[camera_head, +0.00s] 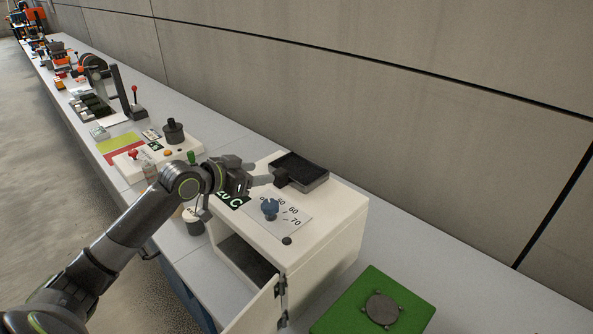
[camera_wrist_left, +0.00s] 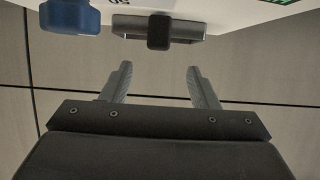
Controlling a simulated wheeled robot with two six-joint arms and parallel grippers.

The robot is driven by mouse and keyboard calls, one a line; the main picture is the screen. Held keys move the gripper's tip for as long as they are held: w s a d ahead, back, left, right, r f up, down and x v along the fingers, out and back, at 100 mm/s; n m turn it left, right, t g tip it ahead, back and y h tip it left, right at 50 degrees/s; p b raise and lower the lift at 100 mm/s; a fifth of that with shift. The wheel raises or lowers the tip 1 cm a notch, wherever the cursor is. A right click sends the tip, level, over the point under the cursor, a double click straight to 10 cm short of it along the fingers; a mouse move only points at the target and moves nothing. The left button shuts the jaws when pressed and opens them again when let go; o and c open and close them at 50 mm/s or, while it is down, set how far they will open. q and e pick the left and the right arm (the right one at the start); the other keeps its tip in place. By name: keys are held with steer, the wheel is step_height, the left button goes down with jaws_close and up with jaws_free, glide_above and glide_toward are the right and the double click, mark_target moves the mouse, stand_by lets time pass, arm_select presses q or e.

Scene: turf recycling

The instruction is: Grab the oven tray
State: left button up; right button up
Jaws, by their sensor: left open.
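The oven tray (camera_head: 304,171) is a dark, shallow rectangular tray with a small black handle block on its near left side. It lies on top of the white oven (camera_head: 335,215). My left gripper (camera_head: 262,173) is just left of the tray, its fingers pointing toward the handle. In the left wrist view the tray (camera_wrist_left: 187,27) shows edge-on, with the handle in front of it, beyond the two spread fingers (camera_wrist_left: 158,80). The fingers are open and empty, with the handle beyond their tips. My right gripper is not in view.
A blue knob (camera_head: 270,208) stands on the oven's dial plate, close to my left gripper; it also shows in the wrist view (camera_wrist_left: 70,17). The oven door (camera_head: 257,310) hangs open at the front. A green box (camera_head: 345,308) stands to the right. The wall runs behind the bench.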

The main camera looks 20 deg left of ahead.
mark_target(277, 173)
arm_select(q)
steer(key=shift+x, duration=1.05)
steer(key=shift+p+x, duration=1.3)
steer(key=shift+x, duration=0.9)
steer(key=shift+w+d+f, duration=0.25)
steer(key=shift+f, duration=0.15)
steer(key=shift+c, duration=0.4)
steer(key=c, duration=1.1)
steer(key=shift+o, duration=0.2)
steer(key=shift+r, duration=0.1)
